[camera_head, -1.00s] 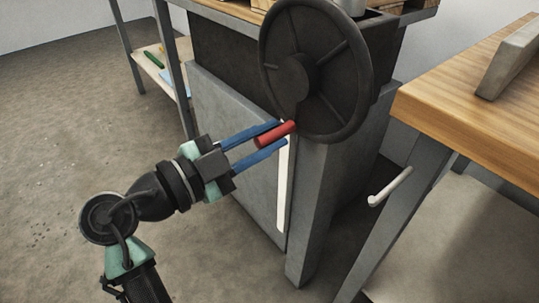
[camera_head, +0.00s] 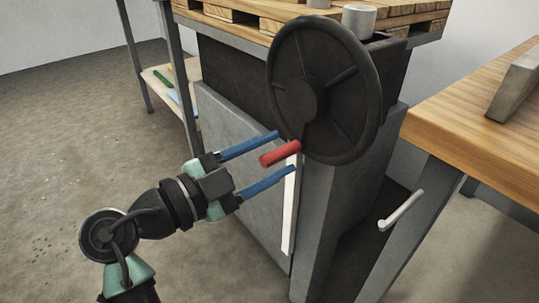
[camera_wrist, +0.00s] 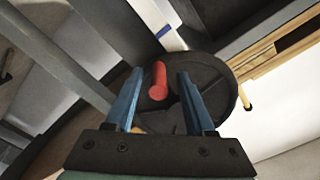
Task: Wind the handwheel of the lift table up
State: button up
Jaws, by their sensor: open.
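The black handwheel (camera_head: 325,90) with spokes is on the side of the grey lift table (camera_head: 245,165). Its red handle (camera_head: 280,154) sticks out from the lower left of the wheel, towards me. My gripper (camera_head: 285,152) is open, with one blue finger above the red handle and one below it. Neither finger appears to touch it. In the wrist view the red handle (camera_wrist: 158,80) lies between the two fingers, nearer the left one, with the wheel (camera_wrist: 205,95) behind.
A wooden pallet (camera_head: 240,17) and a light grey cylinder (camera_head: 358,21) are on top of the lift table. A wooden workbench (camera_head: 480,110) with a pale bent handle (camera_head: 401,210) stands at the right. A shelf (camera_head: 160,75) is at the back left. The floor at left is open.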

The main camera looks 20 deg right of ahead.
jog(key=p+v, duration=0.4)
jog(key=v, duration=0.9)
